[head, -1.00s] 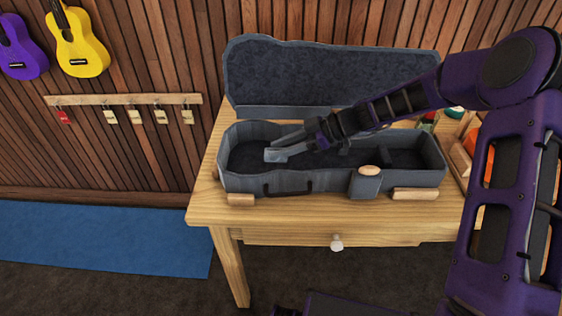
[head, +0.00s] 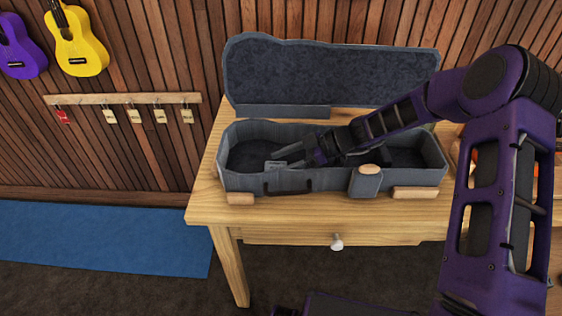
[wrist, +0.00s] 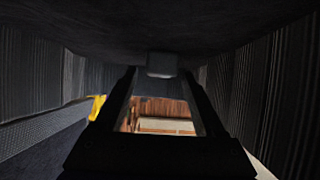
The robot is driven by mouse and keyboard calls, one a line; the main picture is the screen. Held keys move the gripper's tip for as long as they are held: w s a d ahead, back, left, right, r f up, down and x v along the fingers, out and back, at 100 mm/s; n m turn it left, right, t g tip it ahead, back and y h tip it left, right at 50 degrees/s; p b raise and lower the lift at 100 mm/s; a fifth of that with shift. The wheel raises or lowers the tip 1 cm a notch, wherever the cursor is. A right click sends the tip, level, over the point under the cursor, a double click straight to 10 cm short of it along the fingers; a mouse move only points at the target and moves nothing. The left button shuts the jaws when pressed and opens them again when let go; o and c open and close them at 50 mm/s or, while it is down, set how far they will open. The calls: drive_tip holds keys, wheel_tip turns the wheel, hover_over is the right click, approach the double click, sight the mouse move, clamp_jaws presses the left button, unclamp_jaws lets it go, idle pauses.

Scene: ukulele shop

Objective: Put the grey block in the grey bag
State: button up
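The grey bag (head: 232,182) is an open, case-like bag on the wooden table, with its lid (head: 330,75) raised at the back. The small grey block (head: 275,166) is inside the left part of the bag, low behind the front wall. My gripper (head: 288,158) reaches down into the bag from the right. In the wrist view, its two fingers (wrist: 160,76) are apart, and the grey block (wrist: 162,65) shows between and beyond their tips, with gaps on both sides. Whether the block lies flat on the bag's floor is hard to tell.
The bag's side walls rise close around my gripper. The table (head: 290,206) has a drawer with a white knob (head: 337,241). A key rack (head: 122,99) and ukuleles (head: 80,45) hang on the left wall.

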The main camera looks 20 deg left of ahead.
drive_tip(key=shift+d, duration=0.1)
drive_tip(key=v, duration=1.2)
drive_tip(key=shift+f, duration=0.1)
